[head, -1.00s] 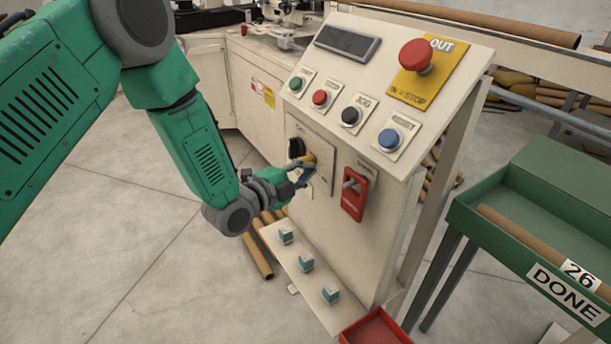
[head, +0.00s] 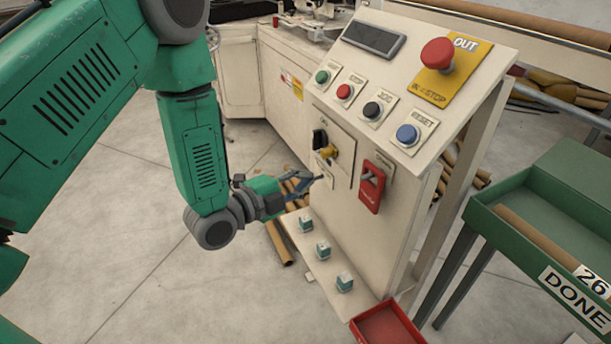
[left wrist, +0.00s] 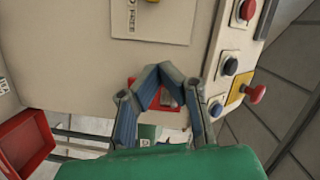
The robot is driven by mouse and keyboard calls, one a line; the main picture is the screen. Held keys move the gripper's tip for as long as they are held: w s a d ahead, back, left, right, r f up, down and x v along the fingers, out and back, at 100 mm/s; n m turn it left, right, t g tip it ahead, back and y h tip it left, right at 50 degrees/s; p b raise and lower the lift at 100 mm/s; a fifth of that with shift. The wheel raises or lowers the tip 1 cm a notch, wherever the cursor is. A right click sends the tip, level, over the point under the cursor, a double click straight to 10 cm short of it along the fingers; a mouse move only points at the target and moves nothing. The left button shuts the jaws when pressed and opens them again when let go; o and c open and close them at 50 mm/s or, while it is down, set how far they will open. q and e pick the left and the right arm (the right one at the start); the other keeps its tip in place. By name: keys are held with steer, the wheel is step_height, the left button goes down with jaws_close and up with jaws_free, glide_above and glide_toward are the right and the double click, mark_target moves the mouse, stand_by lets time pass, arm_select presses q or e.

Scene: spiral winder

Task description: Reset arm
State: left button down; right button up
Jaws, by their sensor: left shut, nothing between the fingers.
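My left gripper (head: 312,181) is shut and empty. In the head view it is in front of the beige control cabinet (head: 345,232), just below a black rotary switch (head: 319,139) with a yellow part (head: 329,154). A small gap shows between the fingertips and the yellow part. In the left wrist view the blue-sided fingers (left wrist: 158,72) bend together, with a red piece behind them. My right gripper is not in view.
The sloped panel carries green (head: 322,77), red (head: 344,91), black (head: 373,110) and blue (head: 408,134) buttons and a red mushroom stop (head: 438,54). A ledge with small teal blocks (head: 323,250) and a red tray (head: 386,326) lie below. A green DONE bin (head: 575,205) stands right.

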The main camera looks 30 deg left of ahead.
arm_select(q)
steer(key=s+a+f+n+g+y, duration=0.2)
steer(key=s+f+n+g+y, duration=0.3)
steer(key=s+f+n+g, duration=0.75)
steer(key=s+a+f+n+g+y, duration=0.1)
steer(key=s+f+n, duration=0.2)
steer(key=s, duration=0.6)
steer(key=s+a+f+n+g+y, duration=0.1)
steer(key=s+f+n, duration=0.2)
steer(key=s+f, duration=0.3)
steer(key=shift+s+a+f, duration=0.35)
steer(key=shift+s+a, duration=0.05)
steer(key=shift+s, duration=1.75)
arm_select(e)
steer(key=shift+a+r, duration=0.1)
arm_select(q)
steer(key=shift+a+f+n, duration=0.1)
steer(key=shift+a+n, duration=0.15)
steer(key=shift+a, duration=0.05)
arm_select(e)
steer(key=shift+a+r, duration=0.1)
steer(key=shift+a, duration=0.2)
